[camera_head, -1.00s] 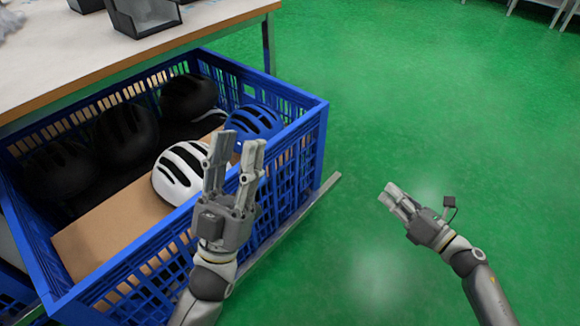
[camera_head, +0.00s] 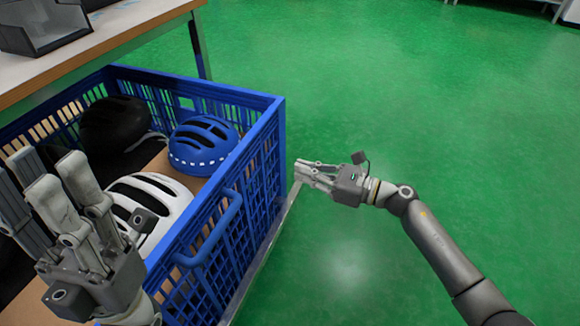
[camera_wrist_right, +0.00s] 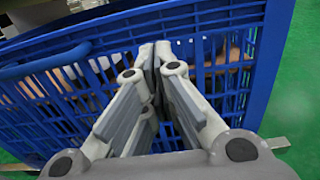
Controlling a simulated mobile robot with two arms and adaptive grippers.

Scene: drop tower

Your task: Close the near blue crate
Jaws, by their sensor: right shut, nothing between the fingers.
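The near blue crate (camera_head: 255,150) stands out from under the table, with its slatted wall and blue handle (camera_head: 215,232) facing me. It holds a blue helmet (camera_head: 203,145), a white helmet (camera_head: 150,205) and a dark helmet (camera_head: 112,125). My right gripper (camera_head: 302,172) is shut and empty, just right of the crate's handle wall, fingers pointing at it. In the right wrist view its fingertips (camera_wrist_right: 155,55) are in front of the blue slats (camera_wrist_right: 215,60); I cannot tell whether they touch. My left gripper (camera_head: 45,185) is open over the crate's left part and hides some of it.
A table (camera_head: 130,35) with a wooden edge and a grey bin (camera_head: 45,22) stands behind the crate. A metal rail (camera_head: 265,255) runs along the crate's lower right side. Green floor (camera_head: 430,110) is open to the right.

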